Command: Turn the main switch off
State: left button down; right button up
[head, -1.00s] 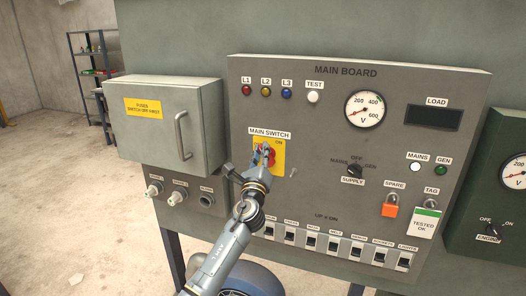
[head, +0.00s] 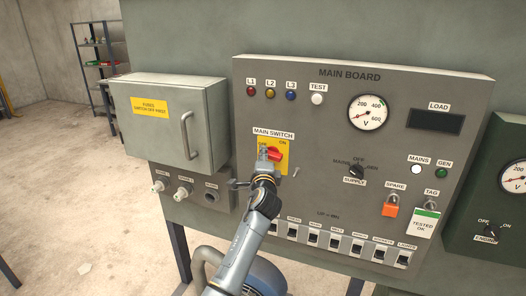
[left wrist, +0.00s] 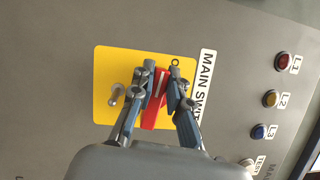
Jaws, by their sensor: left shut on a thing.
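The main switch has a red handle (head: 275,154) on a yellow plate (head: 283,170), with an ON mark at the plate's top right and an OFF mark at top left partly covered by my gripper. My left gripper (head: 263,154) is shut on the handle's left part. In the left wrist view the fingers (left wrist: 166,92) stand on both sides of the red handle (left wrist: 152,116). Its white line runs lengthwise, nearly at right angles to the board's upward direction, with the marked end toward the OFF side. My right gripper is not in view.
A grey fuse box (head: 168,120) with a handle projects left of the switch. Breakers (head: 334,242) line the board's bottom. An orange padlock (head: 389,210) hangs at right.

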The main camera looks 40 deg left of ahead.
pick_arm(q)
jog(key=shift+f+n+p, duration=0.15)
jog(key=shift+n+p, duration=0.2)
jog(key=shift+n, duration=0.35)
jog(key=shift+f+g+h, duration=0.1)
jog(key=shift+g+h, duration=0.2)
jog(key=c, duration=1.3)
grip_release()
jog(key=v, duration=1.2)
